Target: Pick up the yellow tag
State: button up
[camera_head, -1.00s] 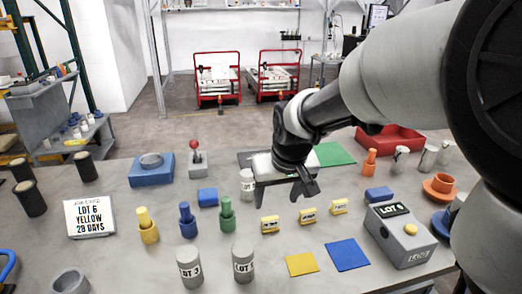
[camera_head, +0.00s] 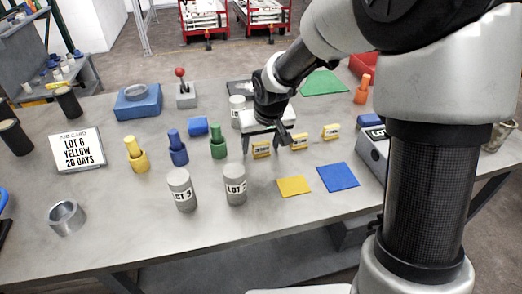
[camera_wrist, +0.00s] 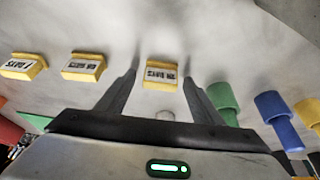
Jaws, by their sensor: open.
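Three yellow tags with dark lettering on white labels stand in a row on the grey table: a left one (camera_head: 261,150), a middle one (camera_head: 299,141) and a right one (camera_head: 331,132). My gripper (camera_head: 266,142) is open, pointing down just by the left tag. In the wrist view my fingers (camera_wrist: 160,80) spread to either side of one tag (camera_wrist: 161,76), which lies near the fingertips; I cannot tell whether they touch. The other two tags (camera_wrist: 83,67) (camera_wrist: 22,67) lie to the left there. The job card (camera_head: 78,149) reads lot 6, yellow, 28 days.
Green (camera_head: 218,142), blue (camera_head: 177,148) and yellow (camera_head: 136,155) pegs stand left of the tags. Two grey labelled cylinders (camera_head: 235,184) (camera_head: 181,190) stand in front. Yellow (camera_head: 293,186) and blue (camera_head: 338,177) mats lie flat at front right. A grey box (camera_head: 372,150) is at right.

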jog(key=c, duration=1.1)
